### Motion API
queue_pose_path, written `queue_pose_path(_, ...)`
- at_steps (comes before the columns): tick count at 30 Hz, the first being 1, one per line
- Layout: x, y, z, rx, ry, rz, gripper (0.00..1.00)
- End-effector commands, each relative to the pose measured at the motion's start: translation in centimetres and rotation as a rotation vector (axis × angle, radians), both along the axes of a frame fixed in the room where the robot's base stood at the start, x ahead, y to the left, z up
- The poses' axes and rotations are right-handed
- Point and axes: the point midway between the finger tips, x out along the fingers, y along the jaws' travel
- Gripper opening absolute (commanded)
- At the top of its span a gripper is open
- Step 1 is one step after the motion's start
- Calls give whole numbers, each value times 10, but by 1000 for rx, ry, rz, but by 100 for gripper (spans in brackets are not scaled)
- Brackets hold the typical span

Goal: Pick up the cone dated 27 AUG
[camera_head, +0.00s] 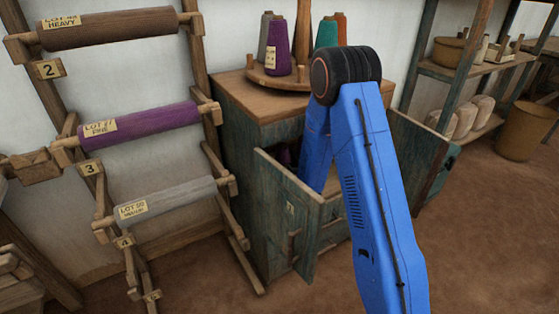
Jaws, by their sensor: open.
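Several yarn cones stand on a round wooden stand (283,84) on top of the cabinet: a purple cone (278,40) with a pale label, a grey cone (264,30) behind it, a green cone (326,35) and an orange cone (341,28). The label on the purple cone is too small to read, and I can make out no 27 AUG date. Something dark purple (284,152) shows inside the cabinet, mostly hidden by the open door. My blue arm bends down toward the cabinet opening. My gripper is hidden behind the arm and the door.
The teal cabinet (236,150) has its left door (286,215) and right door (418,150) swung open. A rack at left holds rolls, including a purple roll (140,125). Shelves (465,72) and a round bin (524,130) stand at right. Brown floor (480,230) is clear at lower right.

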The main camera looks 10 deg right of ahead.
Motion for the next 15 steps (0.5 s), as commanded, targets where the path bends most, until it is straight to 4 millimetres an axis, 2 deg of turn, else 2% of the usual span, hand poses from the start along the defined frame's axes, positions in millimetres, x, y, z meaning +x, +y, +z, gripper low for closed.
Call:
queue_pose_path(7,-1,0,0,0,0,0,73)
queue_pose_path(13,-1,0,0,0,0,0,26)
queue_pose_path(15,-1,0,0,0,-1,0,24)
